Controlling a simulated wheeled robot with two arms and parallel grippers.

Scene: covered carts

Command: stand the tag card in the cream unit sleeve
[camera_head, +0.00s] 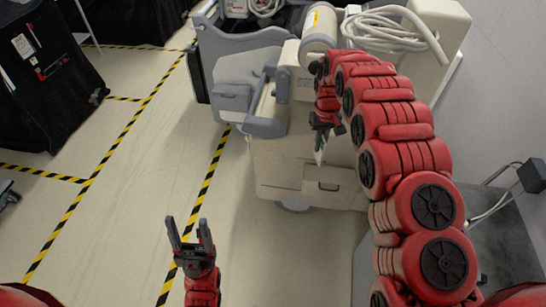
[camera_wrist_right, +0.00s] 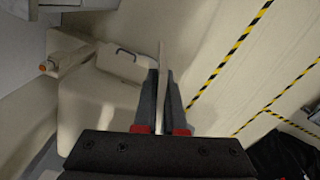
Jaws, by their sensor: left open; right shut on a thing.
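The cream unit (camera_head: 280,165) stands right of centre in the head view; it also shows in the wrist view (camera_wrist_right: 95,115). A panel with a dark recess (camera_head: 322,187) is low on its front; I cannot tell whether this is the sleeve. My right gripper (camera_head: 322,130) is shut on the thin pale tag card (camera_head: 320,155), which points downward in front of the unit. In the wrist view the card (camera_wrist_right: 161,62) shows edge-on between the fingers, apart from the unit as far as I can see. My left gripper (camera_head: 187,228) is open and empty over the floor.
A grey armrest-like part (camera_head: 265,125) and a white cylinder (camera_head: 318,35) are by the unit's top, with coiled hoses (camera_head: 385,30) behind. A black covered cart (camera_head: 45,80) stands at the left. The floor (camera_head: 130,215) between is clear, with striped tape.

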